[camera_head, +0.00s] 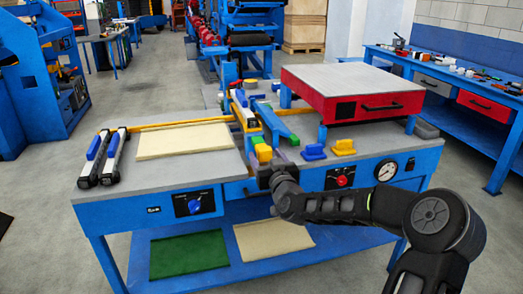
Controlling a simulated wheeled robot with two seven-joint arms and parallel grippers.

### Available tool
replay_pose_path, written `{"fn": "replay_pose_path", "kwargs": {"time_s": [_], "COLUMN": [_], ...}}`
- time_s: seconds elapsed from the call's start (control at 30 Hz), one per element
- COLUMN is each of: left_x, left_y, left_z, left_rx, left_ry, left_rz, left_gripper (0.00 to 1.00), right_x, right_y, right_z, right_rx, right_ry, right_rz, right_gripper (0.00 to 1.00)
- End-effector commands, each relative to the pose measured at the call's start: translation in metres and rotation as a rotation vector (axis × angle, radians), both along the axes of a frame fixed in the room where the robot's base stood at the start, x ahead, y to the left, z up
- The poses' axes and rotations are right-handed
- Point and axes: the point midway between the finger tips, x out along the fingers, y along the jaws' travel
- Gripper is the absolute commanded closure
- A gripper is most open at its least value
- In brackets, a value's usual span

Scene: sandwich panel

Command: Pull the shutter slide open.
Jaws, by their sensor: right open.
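A blue-framed workbench (120,211) stands in front of me. In its middle is a mechanism with a blue bar (272,122), yellow rails and small blue, green and yellow blocks. A green-and-yellow block (263,153) sits at its near end. I cannot tell for certain which part is the shutter slide. My right gripper (266,166) is at the near end of the mechanism, close to that block. It is open, but its fingers are small and partly hidden, and I cannot tell whether they touch anything. My left gripper is out of view.
A raised red box (350,95) stands at the back right. Blue (314,152) and yellow (344,147) knobs stand right of my gripper. The front has a gauge (386,169).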

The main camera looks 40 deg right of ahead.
Motion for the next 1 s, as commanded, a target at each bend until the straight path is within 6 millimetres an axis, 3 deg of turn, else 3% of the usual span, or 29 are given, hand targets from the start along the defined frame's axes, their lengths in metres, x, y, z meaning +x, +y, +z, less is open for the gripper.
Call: {"fn": "replay_pose_path", "kwargs": {"time_s": [0.37,1.0], "left_x": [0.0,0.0], "left_y": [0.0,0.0], "left_z": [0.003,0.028], "left_rx": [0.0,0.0], "left_ry": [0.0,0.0], "left_rz": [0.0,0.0], "left_gripper": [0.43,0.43], "right_x": [-0.007,-0.059], "right_y": [0.002,0.02], "right_z": [0.001,0.002], "right_rx": [0.0,0.0], "right_ry": [0.002,0.003], "right_rz": [0.0,0.0], "right_gripper": [0.35,0.35]}}
